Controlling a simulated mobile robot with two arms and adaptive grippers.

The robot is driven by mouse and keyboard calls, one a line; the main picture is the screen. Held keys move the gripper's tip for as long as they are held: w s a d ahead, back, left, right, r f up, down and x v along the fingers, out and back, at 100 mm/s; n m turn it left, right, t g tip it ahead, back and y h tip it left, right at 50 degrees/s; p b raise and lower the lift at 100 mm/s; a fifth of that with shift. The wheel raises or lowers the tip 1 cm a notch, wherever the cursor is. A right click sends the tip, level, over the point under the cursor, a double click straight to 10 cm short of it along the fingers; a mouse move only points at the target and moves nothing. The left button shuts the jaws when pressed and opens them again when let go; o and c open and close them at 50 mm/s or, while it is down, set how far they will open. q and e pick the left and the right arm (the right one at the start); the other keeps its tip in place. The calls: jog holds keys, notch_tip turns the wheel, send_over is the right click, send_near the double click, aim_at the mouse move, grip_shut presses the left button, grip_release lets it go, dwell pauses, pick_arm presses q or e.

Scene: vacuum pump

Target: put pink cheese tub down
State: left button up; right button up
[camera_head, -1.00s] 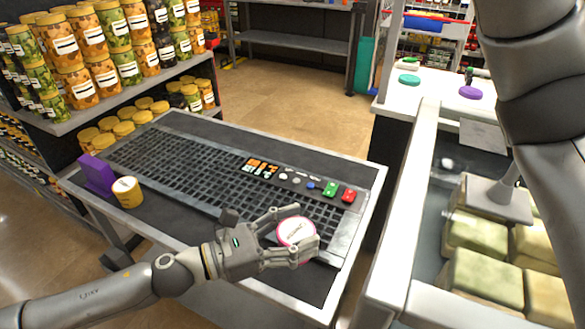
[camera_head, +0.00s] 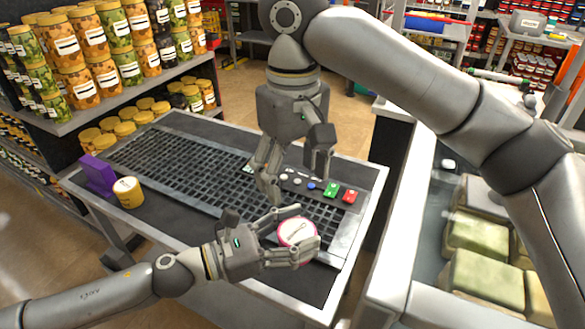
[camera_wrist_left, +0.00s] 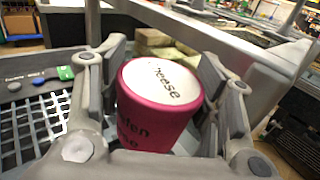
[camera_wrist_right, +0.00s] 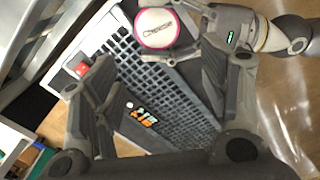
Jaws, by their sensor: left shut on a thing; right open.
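The pink cheese tub (camera_head: 297,232) has a white lid marked "Cheese". It is at the front right of the machine's black grid top. My left gripper (camera_head: 290,240) is shut on it from the left, fingers on both sides. In the left wrist view the tub (camera_wrist_left: 155,100) stands between the fingers, lid up; its underside is hidden, so I cannot tell whether it touches the surface. My right gripper (camera_head: 293,180) is open and empty above the grid, just behind the tub. The right wrist view shows the tub's lid (camera_wrist_right: 156,27) beyond its fingers.
The vacuum machine (camera_head: 180,165) has green and red buttons (camera_head: 340,192) at its right end. A yellow tub (camera_head: 128,192) and a purple block (camera_head: 97,175) stand at its left. A jar shelf (camera_head: 90,115) is behind left. A glass case (camera_head: 395,270) stands right.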

aim_at(294, 229)
notch_tip(294, 229, down, 12)
dwell(0.5)
jog(key=c, duration=0.7)
pick_arm(q)
jog(key=o, duration=1.3)
pick_arm(e)
jog(key=shift+c, duration=0.7)
pick_arm(q)
jog(key=shift+a, duration=0.15)
